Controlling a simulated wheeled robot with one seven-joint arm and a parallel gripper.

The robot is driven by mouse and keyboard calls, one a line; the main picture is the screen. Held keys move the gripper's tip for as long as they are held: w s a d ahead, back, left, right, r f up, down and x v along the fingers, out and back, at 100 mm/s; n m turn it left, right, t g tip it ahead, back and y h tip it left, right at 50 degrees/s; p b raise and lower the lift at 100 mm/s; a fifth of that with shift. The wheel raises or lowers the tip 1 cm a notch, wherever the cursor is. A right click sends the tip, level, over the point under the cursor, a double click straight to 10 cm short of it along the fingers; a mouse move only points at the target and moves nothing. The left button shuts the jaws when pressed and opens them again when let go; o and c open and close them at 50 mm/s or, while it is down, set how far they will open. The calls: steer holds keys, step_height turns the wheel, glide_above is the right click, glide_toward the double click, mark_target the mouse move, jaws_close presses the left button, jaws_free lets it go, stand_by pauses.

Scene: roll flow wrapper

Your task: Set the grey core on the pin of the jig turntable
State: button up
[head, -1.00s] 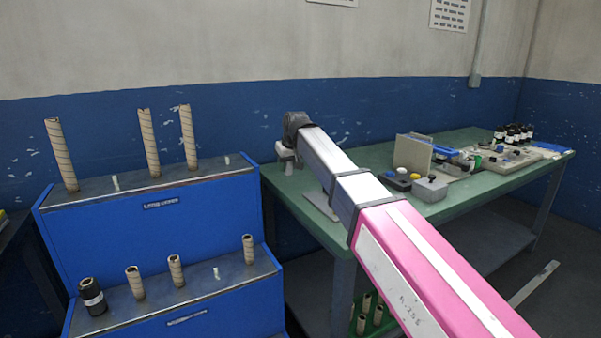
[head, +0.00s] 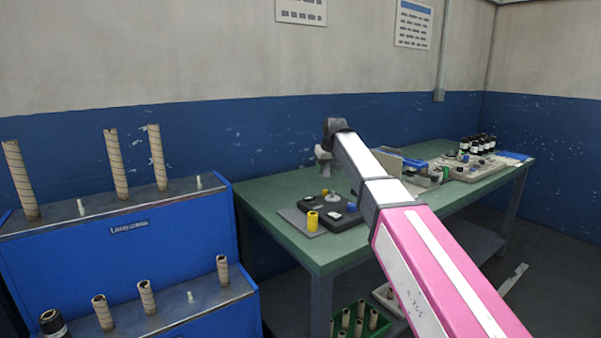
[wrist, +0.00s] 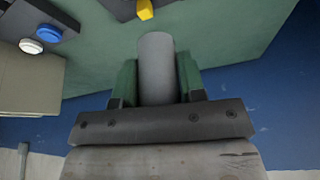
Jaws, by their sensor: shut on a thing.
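In the wrist view my gripper (wrist: 158,85) is shut on the grey core (wrist: 157,62), a plain grey cylinder between two green-faced fingers. The core points away from the palm, over the green table. In the head view my gripper (head: 324,155) is at the far end of my arm, above the back of the table; the core is hard to make out there. A dark fixture (head: 345,222) with yellow and blue parts sits on the table, partly behind my arm. It may be the jig; I cannot make out a pin.
The green table (head: 262,200) also holds a board of parts (head: 470,168) and dark bottles (head: 478,143). A blue stepped rack (head: 130,245) with cardboard tubes stands left. A green crate of tubes (head: 360,318) is below the table.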

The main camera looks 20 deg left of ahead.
steer(key=d, duration=0.1)
steer(key=w+d, duration=0.1)
steer(key=shift+w+d, duration=0.25)
steer(key=shift+d, duration=0.15)
steer(key=shift+f, duration=2.45)
steer(key=shift+f, duration=2.15)
steer(key=o, duration=1.5)
steer(key=shift+c, duration=0.2)
steer(key=shift+r, duration=0.15)
steer(key=shift+r, duration=3.85)
